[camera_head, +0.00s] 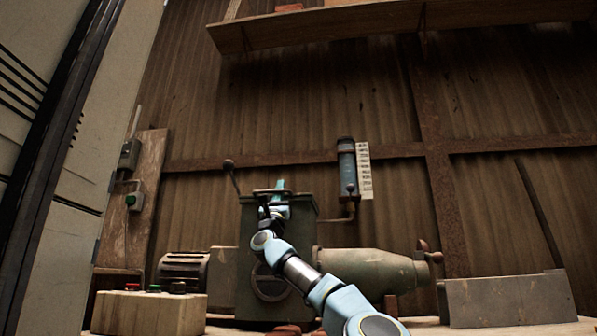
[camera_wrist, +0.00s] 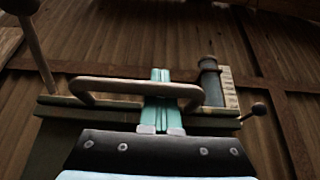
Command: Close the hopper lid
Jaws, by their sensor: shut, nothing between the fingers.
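The hopper (camera_head: 304,238) is a dark green-grey box at the middle of the press in the head view. Its top edge (camera_wrist: 75,112) runs across the wrist view. A tan bar handle (camera_wrist: 110,86) stands at that edge. The lid itself is hard to make out, and I cannot tell how far open it is. My gripper (camera_head: 280,186), with teal fingers, is shut and empty at the hopper's top. In the wrist view the fingers (camera_wrist: 160,75) are together and cross the handle bar near its middle. I cannot tell whether they touch it. My arm hides part of the hopper's front.
A lever (camera_head: 230,172) rises at the hopper's left. A tube with a scale (camera_head: 347,165) and a crank stand behind it to the right. A barrel (camera_head: 370,267) extends right. A button box (camera_head: 150,312) and grey metal box (camera_head: 510,300) flank the bench.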

